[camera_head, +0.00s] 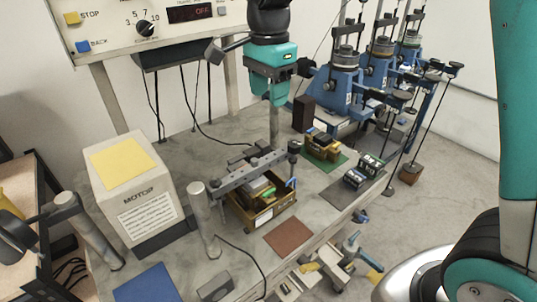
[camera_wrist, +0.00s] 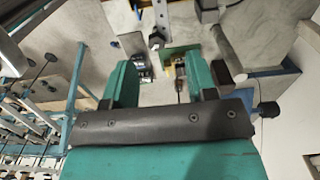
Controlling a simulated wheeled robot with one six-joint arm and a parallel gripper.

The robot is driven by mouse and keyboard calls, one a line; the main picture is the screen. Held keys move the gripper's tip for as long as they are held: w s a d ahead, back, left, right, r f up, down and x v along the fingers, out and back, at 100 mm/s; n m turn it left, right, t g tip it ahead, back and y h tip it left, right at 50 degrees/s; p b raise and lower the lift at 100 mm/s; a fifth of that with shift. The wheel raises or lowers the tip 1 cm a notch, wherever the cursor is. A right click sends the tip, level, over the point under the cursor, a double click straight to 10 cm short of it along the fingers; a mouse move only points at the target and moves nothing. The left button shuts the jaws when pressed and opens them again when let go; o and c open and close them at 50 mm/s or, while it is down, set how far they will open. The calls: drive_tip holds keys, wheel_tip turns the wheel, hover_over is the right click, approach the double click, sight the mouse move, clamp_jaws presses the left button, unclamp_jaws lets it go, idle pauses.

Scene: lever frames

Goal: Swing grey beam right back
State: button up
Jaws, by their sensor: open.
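The grey beam (camera_head: 247,171) lies across above a wooden tray (camera_head: 262,212) on the bench. Its left end is by an upright grey post (camera_head: 202,222), and a dark knob (camera_head: 294,147) stands at its right end. My gripper (camera_head: 272,98) is teal and hangs above and behind the beam, apart from it in the head view. In the wrist view its two jaws (camera_wrist: 159,75) are spread with nothing held between them. A grey bar with a dark knob (camera_wrist: 156,40) shows beyond the jaws there; it looks like the beam's end.
Blue machines (camera_head: 345,85) stand at the back right. A green mat (camera_head: 325,160) with blocks and a grey mat (camera_head: 350,195) lie right of the beam. A brown mat (camera_head: 288,236) lies bare in front.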

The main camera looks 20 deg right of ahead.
sight(269, 158)
wheel_tip(269, 158, down, 17)
drive_tip(key=p, duration=0.3)
clamp_jaws()
